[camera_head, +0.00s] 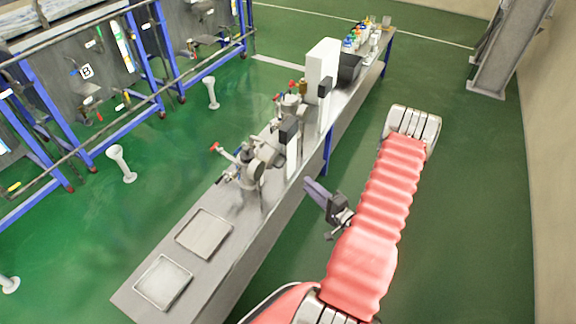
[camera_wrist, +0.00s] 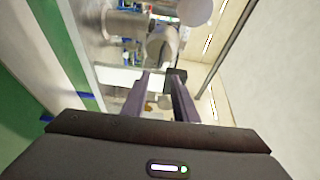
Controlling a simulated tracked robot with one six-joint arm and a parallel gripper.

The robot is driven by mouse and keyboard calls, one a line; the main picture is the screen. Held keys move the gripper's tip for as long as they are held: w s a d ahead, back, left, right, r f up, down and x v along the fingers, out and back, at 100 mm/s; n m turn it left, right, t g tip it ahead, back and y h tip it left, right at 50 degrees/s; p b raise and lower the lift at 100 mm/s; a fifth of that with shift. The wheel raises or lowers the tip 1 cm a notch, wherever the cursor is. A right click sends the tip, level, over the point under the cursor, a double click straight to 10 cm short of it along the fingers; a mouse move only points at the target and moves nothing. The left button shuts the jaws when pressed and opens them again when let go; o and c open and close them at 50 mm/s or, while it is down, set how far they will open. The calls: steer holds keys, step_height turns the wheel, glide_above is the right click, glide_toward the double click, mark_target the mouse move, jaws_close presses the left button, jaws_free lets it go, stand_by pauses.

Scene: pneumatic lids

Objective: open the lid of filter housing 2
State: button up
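Two metal filter housings with pipes and red-handled valves stand on the steel bench: the nearer housing (camera_head: 252,170) and the farther housing (camera_head: 291,106). No number is readable on either, so I cannot tell which is housing 2 or how its lid stands. My gripper (camera_head: 309,183) is beside the bench's right edge, to the right of the nearer housing and apart from it. In the wrist view my gripper (camera_wrist: 161,76) shows two purple-grey fingers with an empty gap between them. Beyond the fingertips, blurred metal housing parts (camera_wrist: 126,22) show.
The steel bench (camera_head: 222,262) holds two shallow trays (camera_head: 204,233) (camera_head: 163,282) at its near end. A white box (camera_head: 322,70) and several bottles (camera_head: 359,38) stand farther back. Dark upright blocks (camera_head: 289,130) rise beside the housings. Green floor is free right of my arm.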

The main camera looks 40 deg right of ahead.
steer(key=w, duration=1.3)
steer(key=shift+w+d+f, duration=0.15)
steer(key=shift+w+d, duration=0.2)
steer(key=shift+c, duration=0.4)
jaws_close()
steer(key=shift+s+f, duration=0.1)
stand_by(0.5)
